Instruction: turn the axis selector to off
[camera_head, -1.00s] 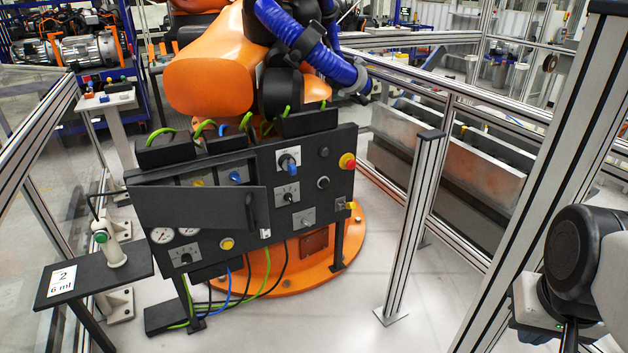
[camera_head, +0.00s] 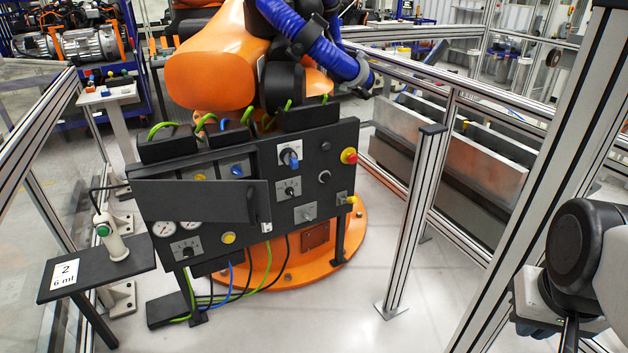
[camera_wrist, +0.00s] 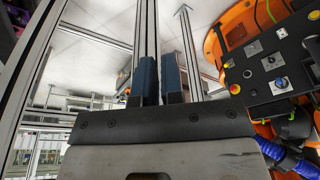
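A black control panel (camera_head: 345,150) carries several rotary knobs. One selector with a black knob on a marked light plate (camera_head: 289,189) sits mid-panel. A blue knob on a light plate (camera_head: 290,157) is above it, and another dark selector (camera_head: 186,249) is at lower left. I cannot read their labels, so which is the axis selector is unclear. The panel also shows in the wrist view (camera_wrist: 290,60). In the wrist view my gripper (camera_wrist: 160,80) has its two blue-padded fingers a narrow gap apart, with nothing between them. It is away from the panel; in the head view its fingertips are hidden.
A black door (camera_head: 195,201) stands out in front of the panel's left part, hiding some of it. A red emergency button (camera_head: 349,155) is at the right edge. A metal post (camera_head: 413,220) and fence frames stand right of the panel. A pendant (camera_head: 113,241) stands on a left shelf.

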